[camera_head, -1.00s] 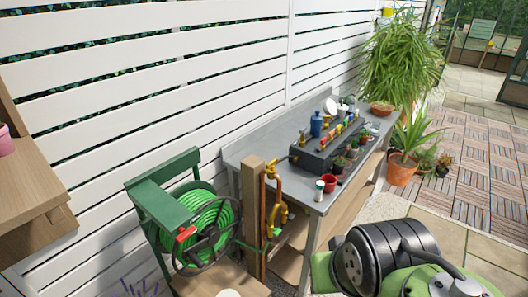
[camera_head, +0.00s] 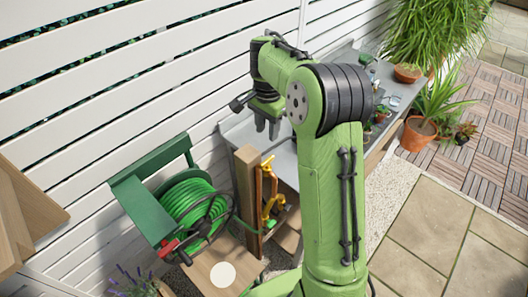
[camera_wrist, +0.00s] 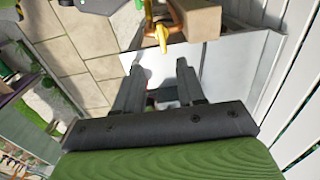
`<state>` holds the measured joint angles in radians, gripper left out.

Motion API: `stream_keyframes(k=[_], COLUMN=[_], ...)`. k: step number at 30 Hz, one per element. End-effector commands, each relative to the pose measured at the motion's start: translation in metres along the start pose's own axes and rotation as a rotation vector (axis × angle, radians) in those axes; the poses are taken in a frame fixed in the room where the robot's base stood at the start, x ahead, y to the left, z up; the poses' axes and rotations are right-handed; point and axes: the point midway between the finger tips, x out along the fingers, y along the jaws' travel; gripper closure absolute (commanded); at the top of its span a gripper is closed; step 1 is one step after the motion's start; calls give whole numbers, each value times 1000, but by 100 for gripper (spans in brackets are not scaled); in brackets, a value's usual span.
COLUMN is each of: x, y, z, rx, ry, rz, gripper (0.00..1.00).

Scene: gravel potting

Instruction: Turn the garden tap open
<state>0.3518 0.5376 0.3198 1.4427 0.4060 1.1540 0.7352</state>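The garden tap (camera_head: 270,205) is yellow brass, on a copper pipe beside a wooden post (camera_head: 247,200). Its yellow handle (camera_head: 267,166) shows near the top of the post. My gripper (camera_head: 267,131) points down above the bench, a little above and behind the post top. In the wrist view my gripper (camera_wrist: 160,66) has its two fingers apart with nothing held between them. The yellow tap part (camera_wrist: 161,36) and the post (camera_wrist: 196,17) lie beyond the fingertips, apart from them.
A green hose reel (camera_head: 185,205) stands left of the post. The grey bench (camera_head: 228,132) is behind it, its middle hidden by my arm. A white slatted fence (camera_head: 120,90) runs behind. Potted plants (camera_head: 418,132) stand at right. Paving (camera_head: 430,225) in front is clear.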

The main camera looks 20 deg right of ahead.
Motion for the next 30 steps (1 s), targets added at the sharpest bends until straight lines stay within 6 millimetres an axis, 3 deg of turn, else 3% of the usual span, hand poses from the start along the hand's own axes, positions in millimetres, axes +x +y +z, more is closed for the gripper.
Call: stream_keyframes(k=[1, 9, 15, 25, 30], x=[18, 85, 119, 126, 125], y=[1, 1, 1, 0, 0], z=[0, 0, 0, 0, 0], rx=[1, -1, -2, -2, -2], ry=[-3, -4, -2, 1, 1], rz=[5, 5, 2, 0, 0], gripper=[61, 61, 61, 61, 85])
